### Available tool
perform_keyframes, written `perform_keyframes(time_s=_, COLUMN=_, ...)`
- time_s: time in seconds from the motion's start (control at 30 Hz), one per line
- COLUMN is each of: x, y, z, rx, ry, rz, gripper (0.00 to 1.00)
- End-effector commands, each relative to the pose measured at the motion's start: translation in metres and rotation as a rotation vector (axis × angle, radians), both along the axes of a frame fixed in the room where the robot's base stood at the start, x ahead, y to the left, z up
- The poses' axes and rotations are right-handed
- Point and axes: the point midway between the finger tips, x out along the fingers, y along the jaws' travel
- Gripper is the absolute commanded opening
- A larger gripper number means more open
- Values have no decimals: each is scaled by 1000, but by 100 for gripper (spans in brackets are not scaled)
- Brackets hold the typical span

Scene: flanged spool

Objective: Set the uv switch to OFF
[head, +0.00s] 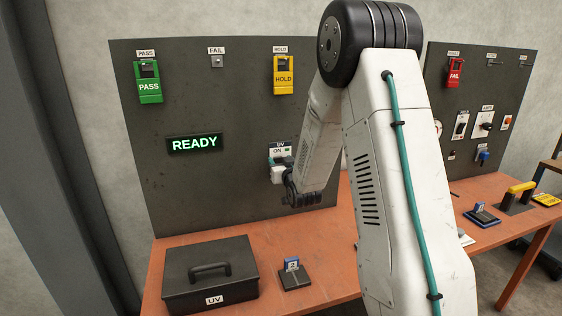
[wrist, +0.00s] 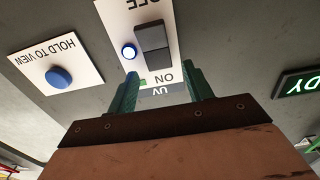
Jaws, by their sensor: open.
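The uv switch is a dark grey rocker (wrist: 153,46) on a white plate (wrist: 132,22), upside down in the wrist view. ON and UV are printed near my fingers, and a partly cut-off OFF is at the far end.
A blue HOLD TO VIEW button (wrist: 58,77) is beside the switch. A lit READY sign (head: 194,143) is on the panel (head: 225,105). A black UV case (head: 210,272) and a small stand with a blue tag (head: 292,267) are on the orange bench below.

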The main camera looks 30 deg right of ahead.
Motion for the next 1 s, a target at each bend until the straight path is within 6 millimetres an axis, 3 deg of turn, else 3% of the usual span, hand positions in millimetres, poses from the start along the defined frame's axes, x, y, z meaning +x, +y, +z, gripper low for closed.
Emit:
perform_keyframes(time_s=0.13, x=10, y=-2, z=0, rx=0, ry=0, rz=1, gripper=51)
perform_keyframes(time_s=0.4, x=12, y=-3, z=0, rx=0, ry=0, rz=1, gripper=51)
perform_keyframes(time_s=0.57, x=11, y=-3, z=0, rx=0, ry=0, rz=1, gripper=6)
perform_keyframes(time_s=0.8, x=11, y=-3, z=-2, rx=-7, ry=-25, rz=1, gripper=6)
perform_keyframes(time_s=1.0, x=8, y=-2, z=-8, rx=-47, ry=-163, rz=1, gripper=6)
